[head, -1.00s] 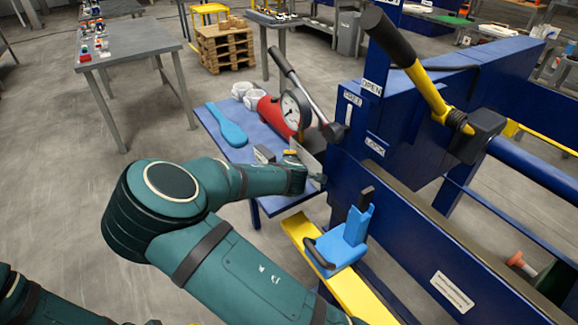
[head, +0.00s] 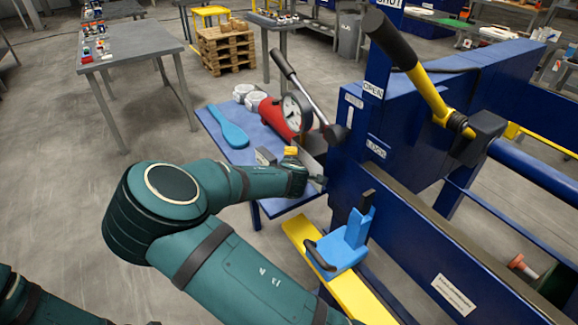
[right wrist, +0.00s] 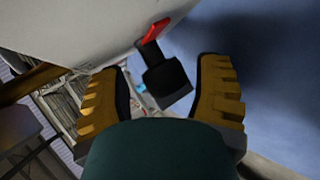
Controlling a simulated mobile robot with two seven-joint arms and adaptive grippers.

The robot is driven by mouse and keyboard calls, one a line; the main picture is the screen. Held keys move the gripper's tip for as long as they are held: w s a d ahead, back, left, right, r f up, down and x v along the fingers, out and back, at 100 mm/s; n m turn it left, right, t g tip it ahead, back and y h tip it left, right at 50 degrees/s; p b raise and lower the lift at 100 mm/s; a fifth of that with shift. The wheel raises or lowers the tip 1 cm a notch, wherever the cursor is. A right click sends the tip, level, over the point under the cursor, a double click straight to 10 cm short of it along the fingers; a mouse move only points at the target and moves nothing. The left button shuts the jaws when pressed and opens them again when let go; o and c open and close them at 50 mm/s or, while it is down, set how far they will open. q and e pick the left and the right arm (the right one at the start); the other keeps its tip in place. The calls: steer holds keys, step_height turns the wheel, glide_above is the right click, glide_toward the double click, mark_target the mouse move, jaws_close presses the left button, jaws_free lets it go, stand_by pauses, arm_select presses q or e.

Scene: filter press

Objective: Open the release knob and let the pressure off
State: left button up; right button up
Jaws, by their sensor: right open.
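In the right wrist view a dark knob-like block (right wrist: 167,82) with a red piece (right wrist: 156,30) on its stem lies between and beyond my right fingers; I take it for the release knob. My right gripper (right wrist: 158,75) is open around empty space, its yellow ridged fingers to either side of the block. I cannot tell if they touch it. In the head view my right wrist is low beside the red pump (head: 270,115) with its round gauge (head: 296,112); the knob and fingertips are hidden there. My left gripper is out of view.
The pump stands on a blue side table (head: 262,150) with a blue spoon-shaped tool (head: 230,128). The blue press frame (head: 400,125) with a yellow, black-gripped lever (head: 425,82) is close on the right. A blue block with a handle (head: 345,240) sits on a yellow beam (head: 350,285).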

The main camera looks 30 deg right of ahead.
steer(key=shift+s+f, duration=0.2)
steer(key=shift+s, duration=0.05)
steer(key=shift+s+r, duration=0.15)
steer(key=v, duration=0.7)
steer(key=shift+a+r, duration=0.2)
steer(key=shift+r, duration=0.1)
